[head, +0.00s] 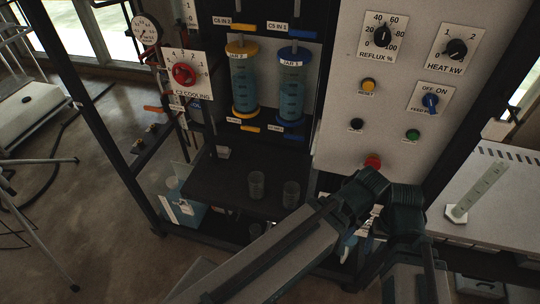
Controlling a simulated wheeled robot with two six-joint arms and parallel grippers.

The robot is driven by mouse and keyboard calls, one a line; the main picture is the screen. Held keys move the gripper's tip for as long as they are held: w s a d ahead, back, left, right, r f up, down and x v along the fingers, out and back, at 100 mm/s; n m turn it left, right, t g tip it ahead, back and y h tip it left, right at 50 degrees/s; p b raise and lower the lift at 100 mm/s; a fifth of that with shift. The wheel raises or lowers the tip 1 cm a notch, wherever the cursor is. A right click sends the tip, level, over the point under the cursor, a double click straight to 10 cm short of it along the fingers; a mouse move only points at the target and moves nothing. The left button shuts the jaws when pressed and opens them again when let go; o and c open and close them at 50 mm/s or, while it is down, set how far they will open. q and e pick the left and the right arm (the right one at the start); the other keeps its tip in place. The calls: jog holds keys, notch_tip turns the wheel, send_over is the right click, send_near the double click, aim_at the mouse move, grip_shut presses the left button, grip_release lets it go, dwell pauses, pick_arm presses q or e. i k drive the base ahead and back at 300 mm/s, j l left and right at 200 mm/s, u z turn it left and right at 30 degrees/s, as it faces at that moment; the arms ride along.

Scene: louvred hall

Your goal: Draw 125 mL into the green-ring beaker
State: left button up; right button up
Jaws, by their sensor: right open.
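Two small clear beakers stand upright on the dark shelf (215,182): a left beaker (257,185) and a right beaker (291,195). I cannot make out a green ring on either. Above them hang two jars of blue liquid, a yellow-capped jar (243,83) and a blue-capped jar (291,87), with yellow and blue handles below. My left gripper (368,184) is right of the beakers, in front of the panel's lower edge; its jaw opening is not clear. My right gripper (405,197) is beside it, open, apart from the beakers.
The white control panel (345,108) carries dials, buttons and a blue switch. A red cooling knob (184,74) is at left. A graduated cylinder (479,192) stands on the white bench (515,187) at right. Dark frame posts flank the rack.

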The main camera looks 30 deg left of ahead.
aim_at(255, 179)
jog(key=u, duration=1.25)
jog(key=k+j+u, duration=0.4)
jog(key=k+j, duration=0.15)
jog(key=j, duration=0.1)
